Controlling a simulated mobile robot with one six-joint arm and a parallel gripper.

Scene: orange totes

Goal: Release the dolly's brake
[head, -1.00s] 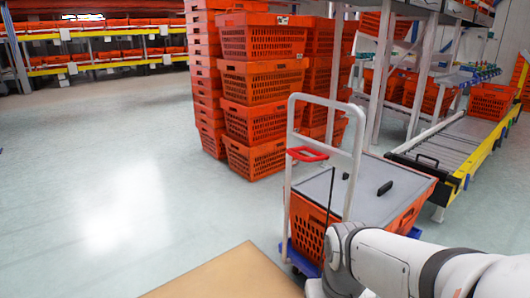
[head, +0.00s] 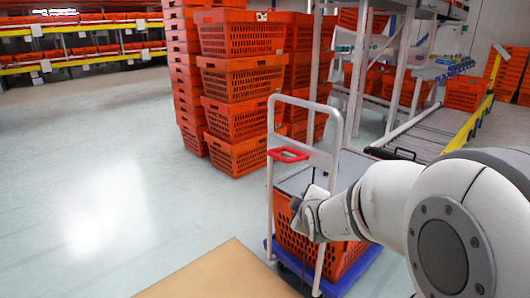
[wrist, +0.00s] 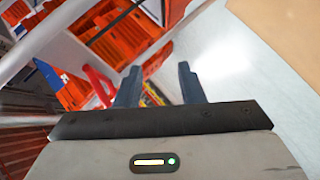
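The dolly has a blue base (head: 345,284), an upright white tubular handle frame (head: 336,122) and an orange tote (head: 340,258) with a grey top on it. A red lever (head: 288,154) sits across the left post of the frame, near its upper part. The lever also shows in the wrist view (wrist: 98,86), left of the fingers. My gripper (wrist: 158,78) is open in the wrist view, with its two dark fingers apart and nothing seen between them. In the head view my arm covers the tote's right side, and the fingers cannot be made out clearly.
Tall stacks of orange totes (head: 236,120) stand behind the dolly. A roller conveyor (head: 425,135) with a yellow side is at the right. A tan surface (head: 222,272) lies in the front. The floor (head: 90,180) at the left is clear.

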